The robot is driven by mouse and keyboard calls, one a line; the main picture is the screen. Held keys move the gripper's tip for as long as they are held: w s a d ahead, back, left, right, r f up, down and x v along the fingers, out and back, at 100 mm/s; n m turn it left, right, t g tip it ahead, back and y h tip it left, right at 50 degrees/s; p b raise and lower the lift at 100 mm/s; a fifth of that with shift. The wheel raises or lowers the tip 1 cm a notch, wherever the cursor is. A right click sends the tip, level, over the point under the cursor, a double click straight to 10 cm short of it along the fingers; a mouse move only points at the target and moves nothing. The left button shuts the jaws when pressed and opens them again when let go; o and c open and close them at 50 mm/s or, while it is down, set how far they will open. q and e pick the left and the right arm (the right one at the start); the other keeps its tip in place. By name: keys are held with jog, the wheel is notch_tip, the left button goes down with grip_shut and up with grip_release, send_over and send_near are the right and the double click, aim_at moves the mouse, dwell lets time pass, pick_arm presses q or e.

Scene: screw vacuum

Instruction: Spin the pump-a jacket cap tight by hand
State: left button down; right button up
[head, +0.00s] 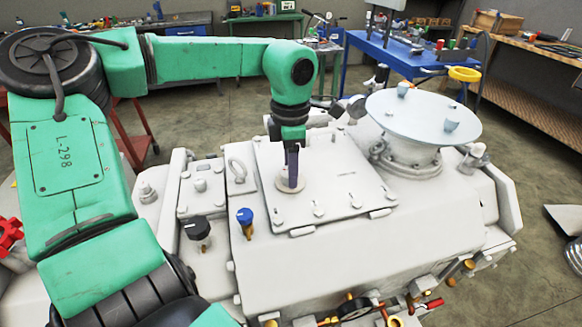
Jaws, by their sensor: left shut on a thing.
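My left gripper (292,174) points straight down over the white machine (350,245). Its dark fingers are shut at a pale round cap (289,186) on the flat top plate (330,180). The fingers hide the middle of that cap, and I cannot tell whether it is the pump-a jacket cap. A blue-topped cap (245,216) and a black knob (197,228) stand to the left of the plate, apart from the gripper. My right gripper is not in view.
A wide pale dish (423,116) on a flanged neck rises from the machine to the right of the gripper. A metal ring (237,169) stands left of the plate. Brass fittings (352,306) line the front. A blue bench (400,52) stands behind.

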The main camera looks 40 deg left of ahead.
pick_arm(q)
jog(key=shift+w+r, duration=0.1)
jog(key=shift+r, duration=0.05)
jog(key=shift+c, duration=1.5)
grip_release()
notch_tip(320, 180, up, 14)
jog(key=p, duration=0.1)
jog(key=shift+r, duration=0.25)
